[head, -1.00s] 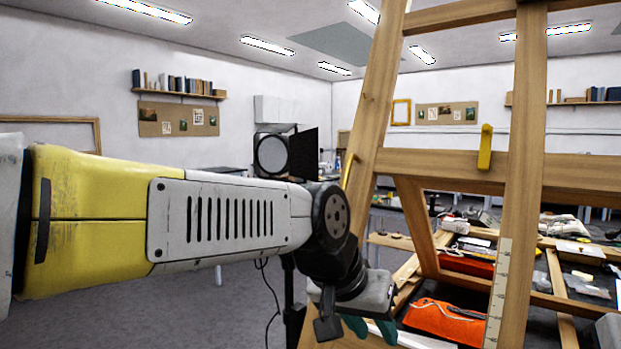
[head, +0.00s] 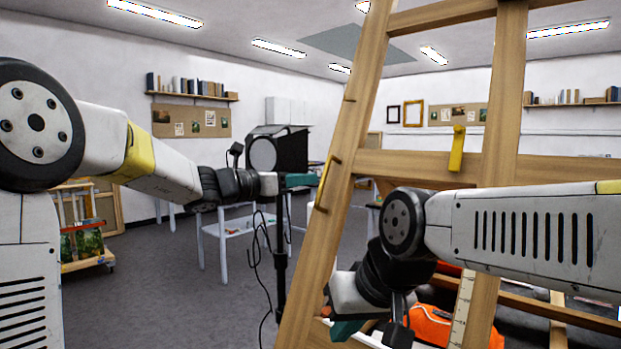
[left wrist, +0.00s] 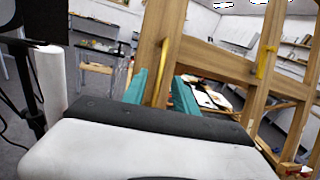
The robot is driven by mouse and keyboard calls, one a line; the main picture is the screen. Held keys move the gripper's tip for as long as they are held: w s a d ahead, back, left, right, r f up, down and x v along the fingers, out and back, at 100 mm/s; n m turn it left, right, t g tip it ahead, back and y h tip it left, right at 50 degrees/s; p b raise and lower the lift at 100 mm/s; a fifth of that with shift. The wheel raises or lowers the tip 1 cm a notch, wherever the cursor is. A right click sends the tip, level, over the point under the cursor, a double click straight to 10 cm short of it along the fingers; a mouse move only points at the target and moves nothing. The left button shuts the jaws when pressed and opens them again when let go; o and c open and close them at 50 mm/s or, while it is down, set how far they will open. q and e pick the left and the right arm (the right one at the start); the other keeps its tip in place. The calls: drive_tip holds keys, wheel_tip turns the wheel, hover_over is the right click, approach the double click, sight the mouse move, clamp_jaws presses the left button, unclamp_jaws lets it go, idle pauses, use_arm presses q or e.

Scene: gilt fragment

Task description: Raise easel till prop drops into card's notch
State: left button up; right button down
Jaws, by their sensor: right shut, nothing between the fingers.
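The wooden easel (head: 339,150) stands upright at the centre and right of the head view. A slim yellow handle (head: 324,184) is on its left upright. My left gripper (head: 301,180) is just left of this handle. In the left wrist view its teal fingers (left wrist: 163,88) are apart, with the handle (left wrist: 158,78) showing between them; contact cannot be told. My right gripper (head: 347,328) is shut and empty by the easel's lower left part. A pale strip with marks (head: 463,308) runs along another upright. I cannot identify the prop or the card's notch.
A yellow peg (head: 457,148) sits on the easel's crossbar. An orange cloth (head: 429,326) lies behind the easel's lower part. A black studio lamp (head: 278,150) on a stand, with hanging cable, is behind my left gripper. Grey floor is open at left.

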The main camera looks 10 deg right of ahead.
sight(324, 184)
use_arm(q)
drive_tip(key=x, duration=0.7)
drive_tip(key=shift+d, duration=0.25)
clamp_jaws()
idle(1.1)
